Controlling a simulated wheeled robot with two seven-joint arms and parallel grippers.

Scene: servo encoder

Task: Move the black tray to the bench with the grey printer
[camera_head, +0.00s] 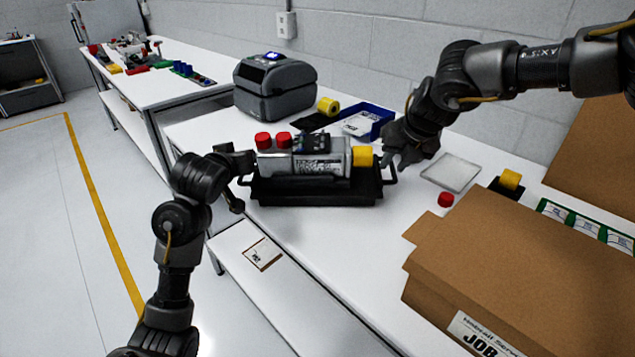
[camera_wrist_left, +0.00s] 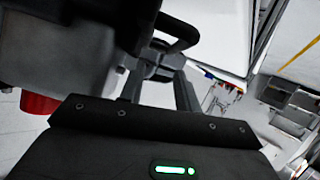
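The black tray (camera_head: 320,195) is in the middle of the head view, over the white bench top (camera_head: 290,232). It carries a grey box-shaped unit (camera_head: 312,164) with red caps and a yellow part. My left gripper (camera_head: 245,176) is at its left handle; in the left wrist view the fingers (camera_wrist_left: 160,70) close in on the black handle bar (camera_wrist_left: 180,30). My right gripper (camera_head: 391,165) is at the right handle; its fingertips overlap the handle, and their grip is unclear. Whether the tray touches the bench is unclear. The grey printer (camera_head: 275,86) stands behind the tray.
A blue bin (camera_head: 372,119) and a yellow roll (camera_head: 328,106) are beside the printer. A clear shallow dish (camera_head: 450,172) and a loose red cap (camera_head: 445,200) lie right of the tray. A large cardboard box (camera_head: 530,270) fills the near right. Another bench (camera_head: 165,88) stands at left.

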